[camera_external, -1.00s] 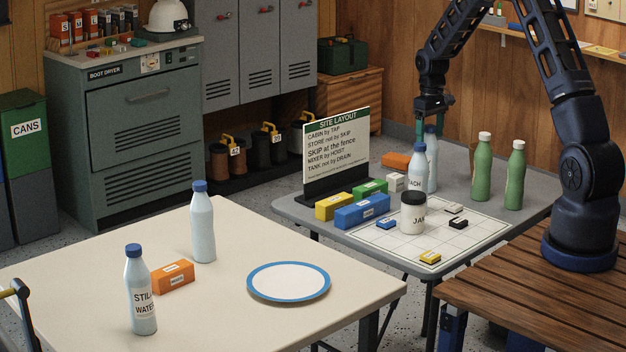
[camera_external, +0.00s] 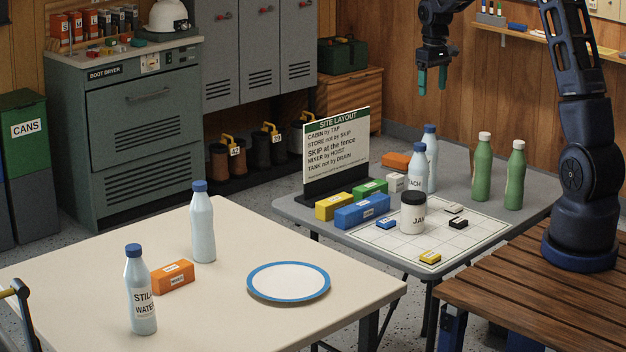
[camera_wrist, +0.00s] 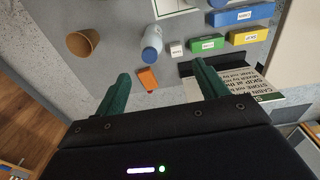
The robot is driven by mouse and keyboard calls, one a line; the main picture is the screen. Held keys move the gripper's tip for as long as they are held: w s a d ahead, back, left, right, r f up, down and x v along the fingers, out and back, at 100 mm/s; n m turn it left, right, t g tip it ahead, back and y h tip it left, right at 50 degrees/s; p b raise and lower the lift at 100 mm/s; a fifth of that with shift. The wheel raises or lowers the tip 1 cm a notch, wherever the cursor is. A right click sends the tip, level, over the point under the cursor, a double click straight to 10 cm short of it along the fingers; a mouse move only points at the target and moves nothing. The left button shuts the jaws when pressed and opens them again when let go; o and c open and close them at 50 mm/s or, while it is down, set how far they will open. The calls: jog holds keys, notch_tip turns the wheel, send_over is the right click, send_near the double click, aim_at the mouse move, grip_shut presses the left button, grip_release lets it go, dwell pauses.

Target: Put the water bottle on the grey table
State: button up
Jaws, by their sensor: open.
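A clear bottle with a blue cap and a "STILL WATER" label (camera_external: 141,300) stands upright on the cream table at the front left. On the grey table (camera_external: 290,206), another blue-capped bottle (camera_external: 432,160) stands upright at the back, its label not visible. It stands partly behind a blue-capped bottle whose label ends in "ACH" (camera_external: 417,168). My gripper (camera_external: 432,82) is open and empty, raised above the back of the grey table and clear of the bottles. In the wrist view my fingers (camera_wrist: 160,72) are apart, with a blue-capped bottle (camera_wrist: 152,38) beyond them.
The cream table (camera_external: 230,315) also holds an unlabelled blue-capped bottle (camera_external: 202,235), an orange block and a plate (camera_external: 288,282). The grey table holds a sign (camera_external: 336,150), coloured blocks, a jar (camera_external: 413,215) and green bottles (camera_external: 483,170). The wrist view shows a brown cup (camera_wrist: 83,42).

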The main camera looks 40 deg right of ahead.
jog(key=s+a+r+t, duration=0.1)
jog(key=s+a+r, duration=0.55)
jog(key=s, duration=0.25)
jog(key=s+a+r+t, duration=0.1)
jog(key=s+a+r, duration=0.5)
jog(key=s+r, duration=0.25)
jog(key=s+a+t, duration=0.1)
jog(key=s+a, duration=0.2)
jog(key=s, duration=0.7)
jog(key=s+a+t, duration=0.1)
jog(key=s+a, duration=0.2)
jog(key=s, duration=0.7)
jog(key=shift+s+a+f, duration=0.2)
jog(key=shift+s+f, duration=0.15)
jog(key=shift+s, duration=0.05)
